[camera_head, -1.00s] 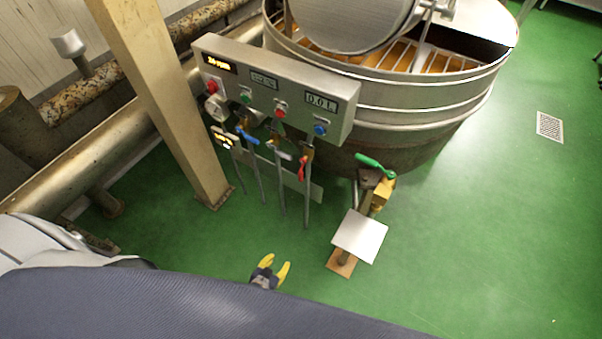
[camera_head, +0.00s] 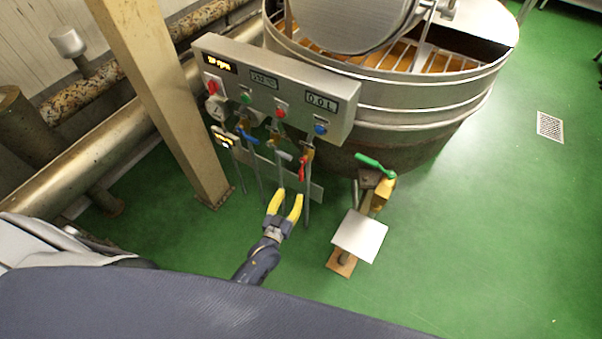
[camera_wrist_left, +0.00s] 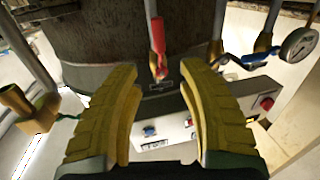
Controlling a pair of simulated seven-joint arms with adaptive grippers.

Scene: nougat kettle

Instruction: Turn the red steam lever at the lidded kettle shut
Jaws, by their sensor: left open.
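The red steam lever (camera_head: 302,168) hangs down on a pipe below the right end of the control panel, in front of the lidded kettle (camera_head: 410,115). In the left wrist view the red lever (camera_wrist_left: 158,36) is beyond the gap between the fingers, near the middle, with the dark kettle wall behind it. My left gripper (camera_head: 286,193) has yellow fingers, spread open and empty. It is below and slightly left of the red lever, apart from it. In the left wrist view the open fingers (camera_wrist_left: 160,75) frame the view. My right gripper is not in view.
The control panel (camera_head: 230,62) overhangs the pipes. A blue lever (camera_head: 246,136) and a grey-handled valve (camera_head: 282,155) sit left of the red lever. A green lever (camera_head: 372,165) and a white square plate (camera_head: 360,236) are to the right. A beige post (camera_head: 160,100) stands left.

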